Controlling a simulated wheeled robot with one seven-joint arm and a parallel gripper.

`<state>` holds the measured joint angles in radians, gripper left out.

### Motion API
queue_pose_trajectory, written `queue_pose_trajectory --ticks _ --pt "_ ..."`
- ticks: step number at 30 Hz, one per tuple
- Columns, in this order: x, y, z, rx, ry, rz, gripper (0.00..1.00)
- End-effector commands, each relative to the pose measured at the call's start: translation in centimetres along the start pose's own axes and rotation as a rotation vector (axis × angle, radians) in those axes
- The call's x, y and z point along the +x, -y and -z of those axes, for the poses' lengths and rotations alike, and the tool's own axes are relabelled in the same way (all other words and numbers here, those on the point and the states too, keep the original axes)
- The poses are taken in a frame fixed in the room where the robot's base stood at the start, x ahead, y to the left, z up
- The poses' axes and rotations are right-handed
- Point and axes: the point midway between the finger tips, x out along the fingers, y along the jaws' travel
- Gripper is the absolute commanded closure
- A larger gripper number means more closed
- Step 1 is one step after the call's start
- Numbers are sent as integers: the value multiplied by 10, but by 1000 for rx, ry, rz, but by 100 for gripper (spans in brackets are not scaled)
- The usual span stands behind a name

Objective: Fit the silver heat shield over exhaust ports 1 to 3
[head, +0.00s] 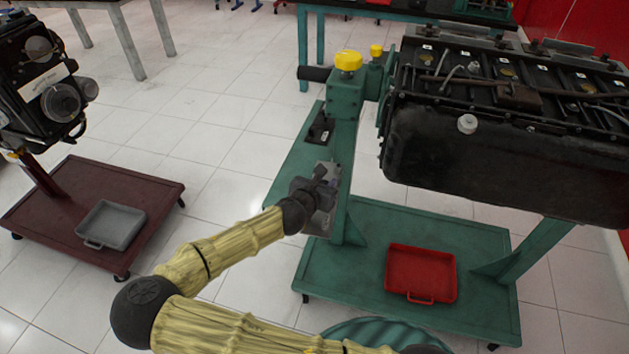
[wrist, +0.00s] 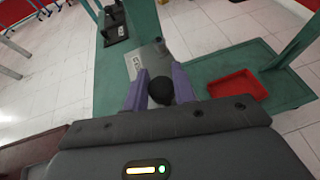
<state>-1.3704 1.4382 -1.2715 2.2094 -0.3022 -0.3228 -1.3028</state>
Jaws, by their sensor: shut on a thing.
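The silver heat shield (head: 324,222) is a flat grey plate beside the green stand's upright. In the wrist view the plate (wrist: 152,52) lies beyond the fingers, with pale markings on its left part. My gripper (head: 318,187) is at the plate; in the wrist view its fingers (wrist: 160,88) are closed around a dark round knob that seems to belong to the plate. I cannot tell whether the plate touches the stand. The black engine (head: 490,150) hangs at the upper right, with a row of small white labels on top. The exhaust ports cannot be made out clearly.
The green stand (head: 450,238) carries a red tray (head: 421,274). A black item (head: 321,128) sits on its left part. Yellow knobs (head: 348,60) top the upright near the engine. A maroon cart (head: 100,190) with a grey tray (head: 110,224) stands left. Bare floor lies between.

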Motion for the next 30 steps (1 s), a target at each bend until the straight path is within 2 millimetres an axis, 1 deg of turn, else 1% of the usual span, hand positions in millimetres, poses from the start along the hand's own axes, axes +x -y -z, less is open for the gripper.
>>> queue_pose_trajectory --ticks 1,5,10,12,15,20,30 --pt "5 7 0 -3 2 -3 100" --pt "16 21 2 -14 2 -31 100" --pt "34 49 5 -41 8 -85 100" --pt "39 62 5 -56 15 -114 100" --pt "44 74 5 -76 23 -150 100" --pt "45 82 5 -92 28 -182 100" --pt "45 81 6 -93 28 -186 100"
